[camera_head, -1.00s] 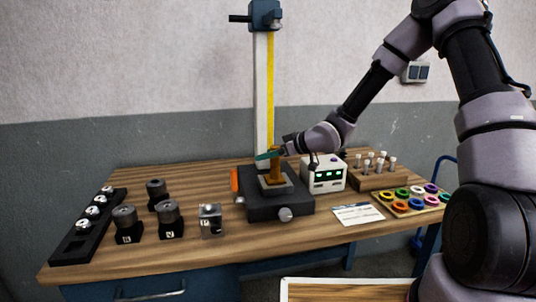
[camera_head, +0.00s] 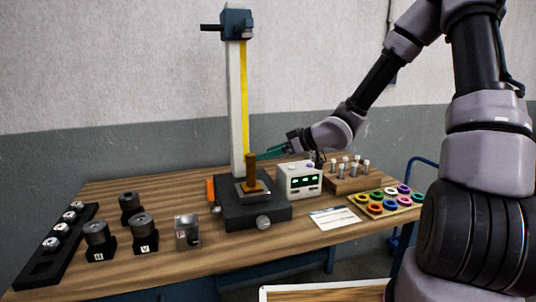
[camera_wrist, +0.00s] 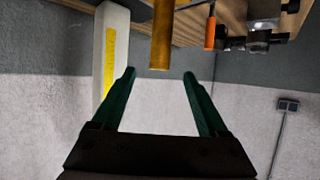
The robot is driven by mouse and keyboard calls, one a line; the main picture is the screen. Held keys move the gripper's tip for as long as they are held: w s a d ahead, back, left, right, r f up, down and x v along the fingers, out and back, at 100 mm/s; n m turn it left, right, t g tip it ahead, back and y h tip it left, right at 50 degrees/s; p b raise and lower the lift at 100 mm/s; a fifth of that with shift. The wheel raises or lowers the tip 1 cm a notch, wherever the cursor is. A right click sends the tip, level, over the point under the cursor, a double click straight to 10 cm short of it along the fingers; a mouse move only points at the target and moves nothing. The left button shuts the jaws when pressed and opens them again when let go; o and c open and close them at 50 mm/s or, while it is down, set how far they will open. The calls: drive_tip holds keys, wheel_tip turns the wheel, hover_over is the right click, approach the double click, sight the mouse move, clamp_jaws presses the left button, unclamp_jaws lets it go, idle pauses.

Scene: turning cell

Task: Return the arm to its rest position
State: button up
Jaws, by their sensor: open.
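My arm reaches in from the right in the head view. My gripper (camera_head: 270,153) is open and empty, with teal fingers beside the upper end of an upright brass-coloured cylinder (camera_head: 251,168). The cylinder stands on the plate of a dark gauge stand (camera_head: 238,217). In the wrist view, the two fingers of my gripper (camera_wrist: 159,73) are spread apart with nothing held. The cylinder (camera_wrist: 163,38) shows just ahead of them, its end near the fingertip line; I cannot tell the exact gap.
A tall column (camera_head: 236,110) rises behind the cylinder. A white display box (camera_head: 299,181) stands close right, below my wrist. Further right are a wooden pin block (camera_head: 345,182) and a tray of coloured rings (camera_head: 405,209). Dark cylindrical blocks (camera_head: 143,233) stand left. Space above the bench is open.

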drive_tip(key=s+d+r+m+t+h, duration=0.15)
drive_tip(key=d+r+m+h, duration=0.35)
drive_tip(key=d, duration=0.5)
drive_tip(key=s+d+r+m+t+h, duration=0.1)
drive_tip(key=s+d+r+m+h, duration=0.2)
drive_tip(key=d+r+h, duration=0.45)
drive_tip(key=s+d+r+m+g+y, duration=0.1)
drive_tip(key=s+r+m, duration=0.2)
drive_tip(key=s, duration=0.6)
drive_tip(key=s+d+r+m+y, duration=0.2)
drive_tip(key=s+r+m, duration=0.2)
drive_tip(key=s, duration=0.6)
drive_tip(key=shift+d+r+m+g, duration=0.15)
drive_tip(key=shift+m+g, duration=0.2)
drive_tip(key=shift+m, duration=0.35)
